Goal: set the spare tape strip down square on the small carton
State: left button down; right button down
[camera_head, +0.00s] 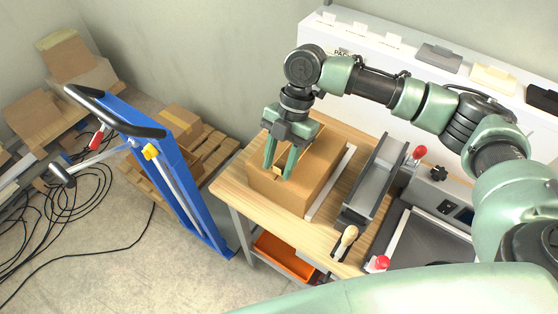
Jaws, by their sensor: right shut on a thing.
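A brown carton (317,182) stands on the wooden table (236,190). My right gripper (279,173) points down over the carton's left part, its two green fingers shut on a small tan-yellow piece, which looks like the tape strip (277,171). The strip is mostly hidden between the fingers. It is at or just above the carton top; I cannot tell whether it touches. My left gripper is not in view.
A grey metal channel (374,185) with red knobs and a wooden-handled tool (345,243) lie right of the carton. A blue cart (180,170) stands left of the table. An orange bin (285,257) sits below. Cables (90,205) lie on the floor.

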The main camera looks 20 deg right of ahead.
jog(key=shift+f+b, duration=0.3)
jog(key=shift+f, duration=0.4)
dwell(0.4)
jog(key=c, duration=0.8)
grip_release()
jog(key=b+v, duration=0.1)
jog(key=v, duration=0.5)
jog(key=shift+w+d+r+b, duration=0.1)
jog(key=shift+w+r+b, duration=0.15)
jog(key=shift+b, duration=0.15)
jog(key=shift+d+r, duration=0.15)
jog(key=shift+r, duration=0.45)
